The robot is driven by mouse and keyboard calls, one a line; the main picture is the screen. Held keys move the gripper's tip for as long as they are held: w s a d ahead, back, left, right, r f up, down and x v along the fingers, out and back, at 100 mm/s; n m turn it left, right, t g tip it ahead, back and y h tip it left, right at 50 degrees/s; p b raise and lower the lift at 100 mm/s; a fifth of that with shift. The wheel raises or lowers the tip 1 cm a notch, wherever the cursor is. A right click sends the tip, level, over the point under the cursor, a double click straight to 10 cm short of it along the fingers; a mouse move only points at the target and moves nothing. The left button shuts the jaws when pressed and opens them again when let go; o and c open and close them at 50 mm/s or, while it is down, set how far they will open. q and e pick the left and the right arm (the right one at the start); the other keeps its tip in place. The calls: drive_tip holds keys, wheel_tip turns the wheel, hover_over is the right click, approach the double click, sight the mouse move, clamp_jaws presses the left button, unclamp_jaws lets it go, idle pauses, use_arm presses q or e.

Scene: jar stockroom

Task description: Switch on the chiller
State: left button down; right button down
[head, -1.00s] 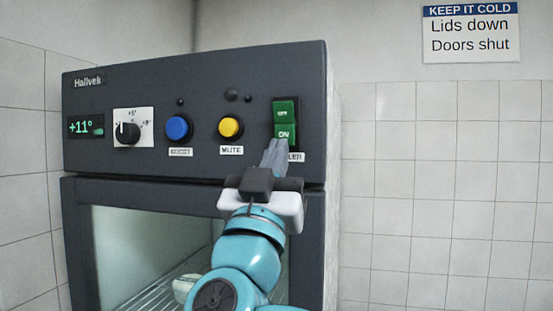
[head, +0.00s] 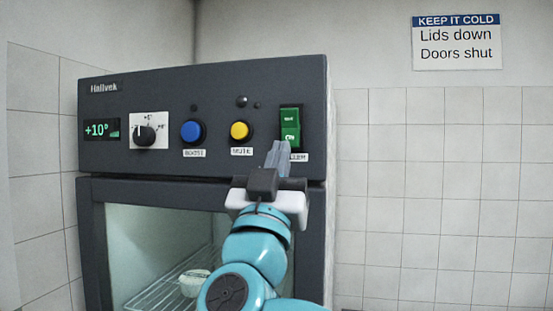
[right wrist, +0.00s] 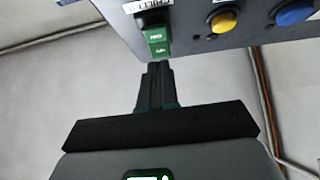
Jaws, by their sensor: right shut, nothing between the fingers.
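The chiller (head: 203,75) is a dark grey cabinet with a control panel above a glass-fronted door. Its green rocker switch (head: 290,127), marked OFF above and ON below, sits at the panel's right; its label is partly covered by my fingers. The switch also shows upside down in the right wrist view (right wrist: 157,42). The display (head: 100,129) reads +10° beside a small green bar icon. My right gripper (head: 278,152) is shut and empty, its tips just below the switch. I cannot tell whether they touch the panel. My left gripper is out of view.
Left of the switch are a yellow MUTE button (head: 240,131), a blue BOOST button (head: 192,131) and a dial (head: 145,135). A white tub (head: 194,281) stands on a wire shelf inside.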

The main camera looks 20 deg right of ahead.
drive_tip(key=b+v, duration=0.4)
drive_tip(key=v, duration=0.5)
drive_tip(key=shift+f+b, duration=0.35)
drive_tip(key=shift+f, duration=0.25)
drive_tip(key=shift+a, duration=0.1)
